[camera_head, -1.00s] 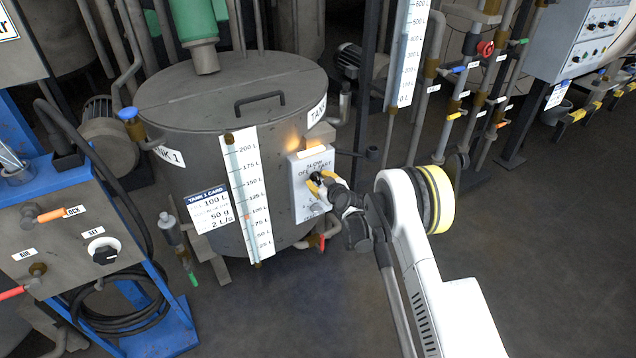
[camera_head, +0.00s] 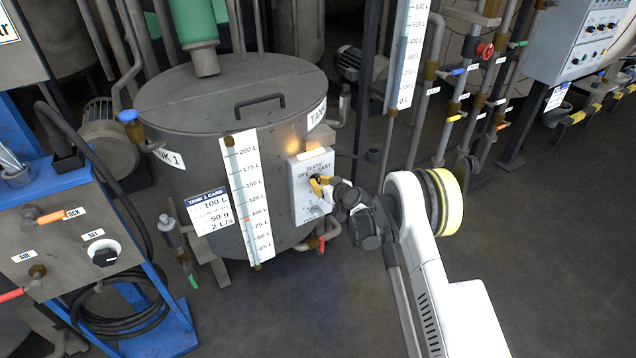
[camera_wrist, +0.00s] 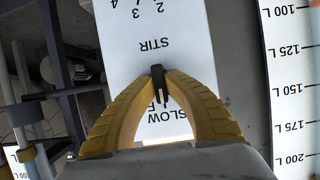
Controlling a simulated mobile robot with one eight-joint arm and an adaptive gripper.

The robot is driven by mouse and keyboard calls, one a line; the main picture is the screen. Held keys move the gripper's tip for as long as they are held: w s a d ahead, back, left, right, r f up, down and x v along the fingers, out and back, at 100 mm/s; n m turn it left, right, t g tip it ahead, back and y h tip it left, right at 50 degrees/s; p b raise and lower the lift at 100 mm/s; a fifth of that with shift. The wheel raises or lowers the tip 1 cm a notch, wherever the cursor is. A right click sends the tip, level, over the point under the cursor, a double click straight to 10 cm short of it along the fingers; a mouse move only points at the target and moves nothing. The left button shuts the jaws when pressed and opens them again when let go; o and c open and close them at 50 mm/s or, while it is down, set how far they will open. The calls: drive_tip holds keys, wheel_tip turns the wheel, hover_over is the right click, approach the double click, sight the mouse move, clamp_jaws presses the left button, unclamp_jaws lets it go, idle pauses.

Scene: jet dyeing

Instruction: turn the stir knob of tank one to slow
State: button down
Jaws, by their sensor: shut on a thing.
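Tank one (camera_head: 215,110) is a grey lidded vat in the head view. Its stir panel (camera_head: 308,208) is a pale plate on the right of its front, marked SLOW, OFF and FAST. The panel also shows in the wrist view (camera_wrist: 125,50), with STIR and SLOW readable. The small black stir knob (camera_wrist: 158,75) is between the yellow fingertips of my gripper (camera_wrist: 160,80), which are shut on it. In the head view my gripper (camera_head: 319,185) meets the panel from the right and mostly hides the knob. The knob's exact setting is hard to tell.
An orange lamp (camera_head: 312,143) glows above the panel. A level scale (camera_head: 247,195) and a tank card (camera_head: 210,212) are left of it. A pipe with a red handle (camera_head: 321,246) is below. The floor to the right is open.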

drive_tip(key=c, duration=1.4)
unclamp_jaws()
drive_tip(key=v, duration=1.2)
